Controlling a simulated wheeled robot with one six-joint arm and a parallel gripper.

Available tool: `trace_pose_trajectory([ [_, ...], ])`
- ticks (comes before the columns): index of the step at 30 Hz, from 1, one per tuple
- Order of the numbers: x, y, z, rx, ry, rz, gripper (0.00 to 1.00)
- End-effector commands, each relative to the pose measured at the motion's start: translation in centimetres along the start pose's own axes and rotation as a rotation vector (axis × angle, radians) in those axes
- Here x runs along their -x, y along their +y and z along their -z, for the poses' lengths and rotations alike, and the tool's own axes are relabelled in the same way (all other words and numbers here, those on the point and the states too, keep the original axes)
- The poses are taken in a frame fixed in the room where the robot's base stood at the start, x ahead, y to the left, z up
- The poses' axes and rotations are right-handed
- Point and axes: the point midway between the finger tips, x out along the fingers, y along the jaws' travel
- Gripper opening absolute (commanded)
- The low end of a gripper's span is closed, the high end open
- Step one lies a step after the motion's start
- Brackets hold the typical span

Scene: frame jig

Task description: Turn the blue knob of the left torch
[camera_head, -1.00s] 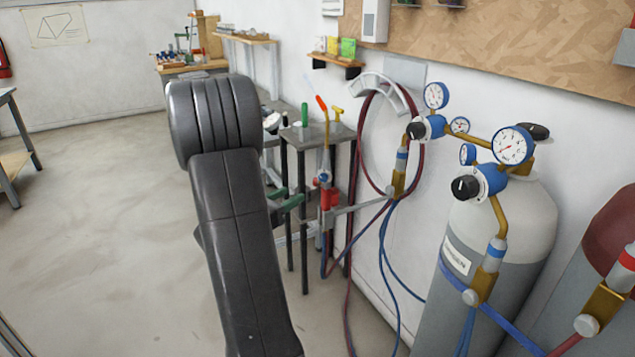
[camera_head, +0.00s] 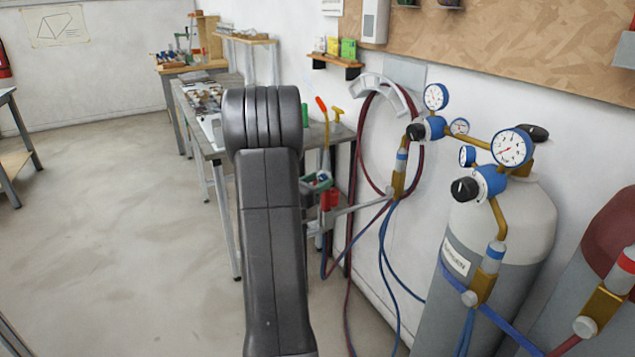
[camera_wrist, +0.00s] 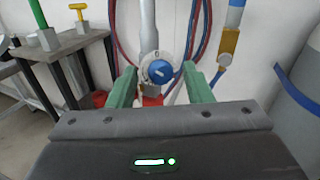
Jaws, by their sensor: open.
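The blue knob (camera_wrist: 160,71) shows in the wrist view with a white mark on its face and a pale dial with a "0" around it. It sits on the torch, whose grey tube (camera_wrist: 148,28) rises above it. My gripper (camera_wrist: 160,69) is open, with one green finger on each side of the knob. I see a gap between each finger and the knob.
Red and blue hoses (camera_head: 385,255) hang from the gas fittings on the right. A grey cylinder (camera_head: 503,225) with gauges stands at the right. A workbench (camera_head: 216,146) with tools lies behind my arm.

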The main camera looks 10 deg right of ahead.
Motion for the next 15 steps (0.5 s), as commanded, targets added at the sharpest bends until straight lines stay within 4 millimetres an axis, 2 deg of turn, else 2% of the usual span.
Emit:
trace_pose_trajectory([
  [1, 0.02, 0.0, 0.0, 0.0, 0.0, 0.0, 0.44],
  [7, 0.04, 0.0, 0.0, 0.0, 0.0, 0.0, 0.05],
  [8, 0.04, 0.0, 0.0, 0.0, 0.0, 0.0, 0.02],
  [15, 0.05, 0.0, 0.01, -0.017, 0.006, 0.0, 0.02],
])
